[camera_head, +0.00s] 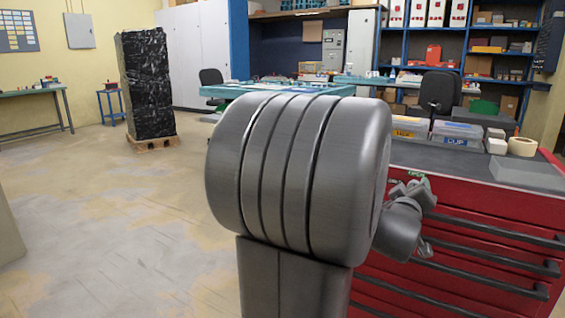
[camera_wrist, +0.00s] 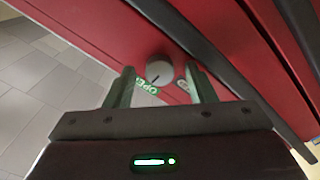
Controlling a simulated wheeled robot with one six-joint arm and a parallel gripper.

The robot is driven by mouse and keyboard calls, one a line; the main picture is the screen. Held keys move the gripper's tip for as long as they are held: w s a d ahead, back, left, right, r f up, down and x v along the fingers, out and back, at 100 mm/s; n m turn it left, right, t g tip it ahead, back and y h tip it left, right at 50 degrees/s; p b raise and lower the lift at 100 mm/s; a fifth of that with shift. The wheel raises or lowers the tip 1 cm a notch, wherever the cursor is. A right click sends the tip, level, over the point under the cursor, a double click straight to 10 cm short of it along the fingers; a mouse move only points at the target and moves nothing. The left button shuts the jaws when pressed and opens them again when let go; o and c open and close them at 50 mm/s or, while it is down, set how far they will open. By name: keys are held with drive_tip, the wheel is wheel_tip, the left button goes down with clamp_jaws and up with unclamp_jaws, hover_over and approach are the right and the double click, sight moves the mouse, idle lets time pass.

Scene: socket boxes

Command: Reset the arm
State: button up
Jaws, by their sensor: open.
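My gripper (camera_wrist: 160,70) is open in the wrist view, with one finger on each side of the frame's middle. Nothing is held. I cannot tell whether the fingers touch the knob. In the head view the hand shows at the right, close to the red cabinet (camera_head: 400,290), partly hidden by my arm.
The cabinet has several drawers with dark bar handles (camera_head: 480,268). On its dark top stand labelled boxes (camera_head: 456,132), a tape roll (camera_head: 522,146) and a grey block (camera_head: 526,174). A black-wrapped stack (camera_head: 146,85) stands on a pallet. The floor at left is clear.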

idle(0.4)
drive_tip(key=p+v, duration=0.3)
drive_tip(key=v, duration=1)
drive_tip(key=shift+n, duration=0.9)
drive_tip(key=b+x, duration=0.1)
drive_tip(key=x, duration=1.2)
drive_tip(key=shift+r, duration=0.15)
drive_tip(key=n+p, duration=0.3)
drive_tip(key=n, duration=0.3)
drive_tip(key=shift+p, duration=0.4)
drive_tip(key=n+p, duration=0.5)
drive_tip(key=shift+n, duration=0.4)
drive_tip(key=n+p, duration=0.4)
